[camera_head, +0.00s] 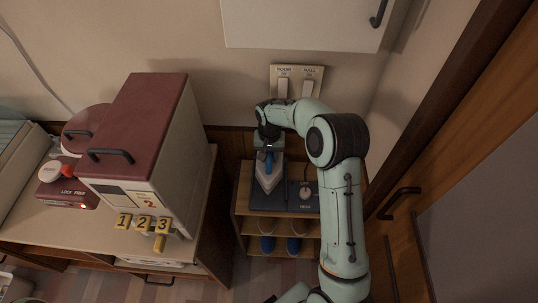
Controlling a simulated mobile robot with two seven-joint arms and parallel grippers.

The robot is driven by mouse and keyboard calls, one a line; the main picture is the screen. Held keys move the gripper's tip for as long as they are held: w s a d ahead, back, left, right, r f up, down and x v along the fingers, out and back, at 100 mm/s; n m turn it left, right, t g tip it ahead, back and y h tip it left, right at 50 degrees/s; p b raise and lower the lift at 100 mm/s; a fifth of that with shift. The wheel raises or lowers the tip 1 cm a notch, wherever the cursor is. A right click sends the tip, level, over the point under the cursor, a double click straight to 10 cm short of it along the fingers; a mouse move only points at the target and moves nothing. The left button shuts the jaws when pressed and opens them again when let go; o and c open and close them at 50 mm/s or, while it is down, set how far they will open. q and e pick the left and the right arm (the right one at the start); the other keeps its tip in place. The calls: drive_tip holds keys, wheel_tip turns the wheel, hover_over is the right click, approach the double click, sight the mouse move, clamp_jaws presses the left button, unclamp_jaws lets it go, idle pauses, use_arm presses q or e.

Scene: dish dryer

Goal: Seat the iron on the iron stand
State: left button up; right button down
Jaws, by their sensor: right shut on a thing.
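The iron (267,178) is a pale, pointed shape with a blue part, its tip facing the front of the shelf. My right gripper (269,147) comes down at the iron's rear end and is shut on it; the fingers are small and partly hidden by my own wrist. The iron stand (292,207) appears to be the dark board on top of the small wooden shelf. The iron is over the board's left part; I cannot tell whether it touches the board or hangs just above it. My left gripper is not in view.
A round knob (305,192) is on the board, right of the iron. Blue-toed shoes (268,243) sit on the lower shelves. A red-topped cabinet (145,140) stands left, with yellow number tags (143,222). Wall switches (296,84) are behind my arm; a wooden door is right.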

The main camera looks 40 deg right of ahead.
wheel_tip(320, 180, down, 4)
drive_tip(key=shift+r+b, duration=0.25)
drive_tip(key=shift+b, duration=0.4)
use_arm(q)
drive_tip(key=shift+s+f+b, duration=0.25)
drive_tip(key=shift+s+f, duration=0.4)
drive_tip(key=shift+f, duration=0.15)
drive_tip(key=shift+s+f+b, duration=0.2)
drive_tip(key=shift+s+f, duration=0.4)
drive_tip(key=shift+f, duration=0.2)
use_arm(e)
drive_tip(key=shift+f, duration=1.1)
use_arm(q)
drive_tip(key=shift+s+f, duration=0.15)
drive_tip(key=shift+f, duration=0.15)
use_arm(e)
drive_tip(key=shift+f, duration=0.55)
drive_tip(key=c, duration=0.8)
unclamp_jaws()
drive_tip(key=shift+s+f, duration=0.1)
drive_tip(key=shift+f, duration=0.05)
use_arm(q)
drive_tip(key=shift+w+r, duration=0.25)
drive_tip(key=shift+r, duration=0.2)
use_arm(e)
wheel_tip(320, 180, up, 14)
drive_tip(key=shift+f, duration=0.2)
